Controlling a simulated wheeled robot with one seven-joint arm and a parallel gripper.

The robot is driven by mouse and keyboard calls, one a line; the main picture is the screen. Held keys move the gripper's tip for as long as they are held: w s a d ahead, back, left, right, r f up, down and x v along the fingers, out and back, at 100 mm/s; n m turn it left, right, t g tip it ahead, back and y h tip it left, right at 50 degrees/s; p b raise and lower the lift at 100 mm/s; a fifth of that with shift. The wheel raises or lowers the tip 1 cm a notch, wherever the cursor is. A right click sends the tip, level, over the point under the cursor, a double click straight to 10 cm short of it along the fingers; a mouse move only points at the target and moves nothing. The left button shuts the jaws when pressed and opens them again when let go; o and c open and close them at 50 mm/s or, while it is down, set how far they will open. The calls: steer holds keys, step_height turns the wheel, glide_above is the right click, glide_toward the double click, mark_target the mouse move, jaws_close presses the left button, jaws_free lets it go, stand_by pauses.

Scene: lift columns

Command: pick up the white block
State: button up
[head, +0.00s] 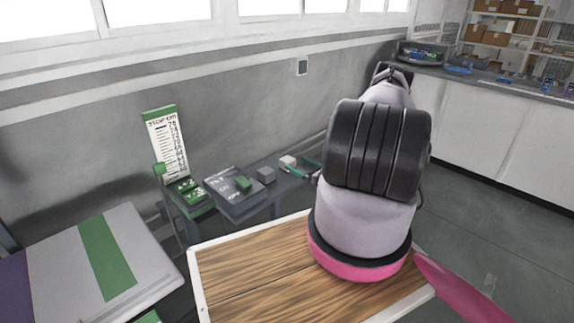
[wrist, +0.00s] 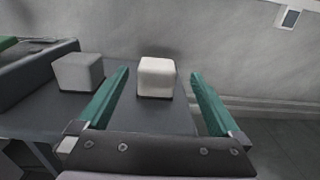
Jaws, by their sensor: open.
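The white block (wrist: 156,78) sits on a dark grey table (wrist: 130,117) in the wrist view. It lies between and slightly beyond the two green fingers of my gripper (wrist: 158,88), nearer the left finger. My gripper is open, with a gap on both sides of the block. In the head view, the white block (head: 288,161) is small at the table's right end, beside a green finger of my gripper (head: 303,170). My arm hides part of the scene there.
A grey block (wrist: 78,72) stands just left of the left finger; it also shows in the head view (head: 266,175). A dark panel with a green block (head: 243,182) and a green-topped scale board (head: 166,145) are further left. A wooden-topped surface (head: 250,262) lies in front. A wall stands behind.

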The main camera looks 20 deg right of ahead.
mark_target(293, 162)
steer(key=shift+x, duration=3)
steer(key=shift+a+f, duration=0.1)
jaws_close()
